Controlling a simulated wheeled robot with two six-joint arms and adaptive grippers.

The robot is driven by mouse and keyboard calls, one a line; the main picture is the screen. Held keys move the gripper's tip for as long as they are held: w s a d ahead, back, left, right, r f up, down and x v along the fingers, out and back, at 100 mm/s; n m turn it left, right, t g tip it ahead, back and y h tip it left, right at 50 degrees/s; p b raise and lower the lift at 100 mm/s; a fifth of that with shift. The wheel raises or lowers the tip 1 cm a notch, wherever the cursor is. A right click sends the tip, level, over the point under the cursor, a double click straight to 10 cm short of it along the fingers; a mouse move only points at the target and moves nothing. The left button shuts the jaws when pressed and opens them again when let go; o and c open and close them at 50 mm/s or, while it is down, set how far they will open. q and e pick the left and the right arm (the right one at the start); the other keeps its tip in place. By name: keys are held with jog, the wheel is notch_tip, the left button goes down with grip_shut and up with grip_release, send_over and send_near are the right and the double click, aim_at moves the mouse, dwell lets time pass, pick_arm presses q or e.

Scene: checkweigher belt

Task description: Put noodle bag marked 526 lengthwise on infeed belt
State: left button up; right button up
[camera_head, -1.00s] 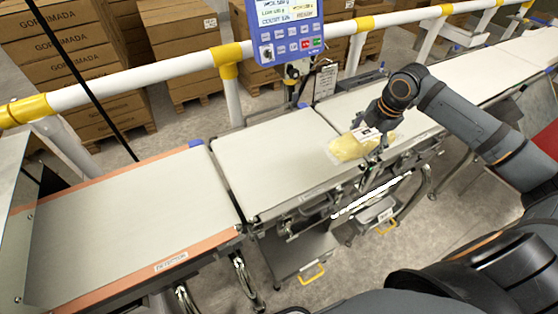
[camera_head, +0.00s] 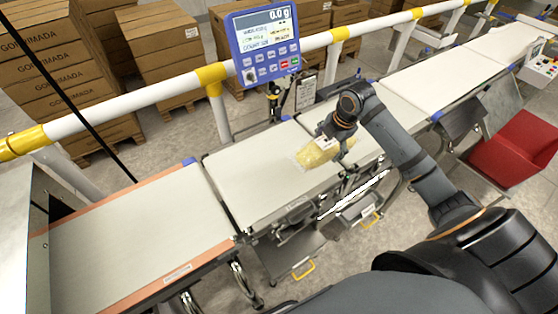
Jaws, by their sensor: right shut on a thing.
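A yellowish noodle bag (camera_head: 316,153) with a pale label hangs in my right gripper (camera_head: 334,150), at the near edge of the middle belt (camera_head: 250,163). The gripper is shut on the bag, and its fingers are partly hidden by the bag and the wrist. The bag's marking is too small to read. A belt with orange side rails (camera_head: 125,235) lies to the left, with a small label on its near rail. My left gripper is out of view.
More belts (camera_head: 435,78) run to the upper right. A red bin (camera_head: 515,148) stands at right. Stacked cartons (camera_head: 155,45) are behind the rail.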

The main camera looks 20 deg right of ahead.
aim_at(302, 147)
jog(key=w+a+f, duration=0.1)
jog(key=a, duration=0.1)
jog(key=w+a+p, duration=0.1)
jog(key=w+a, duration=0.1)
jog(key=w+a+f+p, duration=0.1)
jog(key=w+a, duration=0.1)
jog(key=shift+a+f, duration=0.2)
jog(key=shift+f, duration=0.1)
jog(key=w+a+f, duration=0.1)
jog(key=f, duration=0.1)
jog(key=a+f+p, duration=0.1)
jog(key=w+a+f, duration=0.1)
jog(key=f, duration=0.1)
jog(key=shift+w+a+f, duration=0.15)
jog(key=shift+w+f, duration=0.15)
jog(key=shift+w, duration=0.05)
jog(key=shift+w+f, duration=0.1)
jog(key=shift+f, duration=0.15)
jog(key=x, duration=0.1)
jog(key=p+x, duration=0.2)
jog(key=shift+s+a, duration=0.25)
jog(key=shift+d+f, duration=0.1)
jog(key=shift+f, duration=0.25)
jog(key=o, duration=1.5)
jog(key=shift+f, duration=0.1)
jog(key=shift+o, duration=0.3)
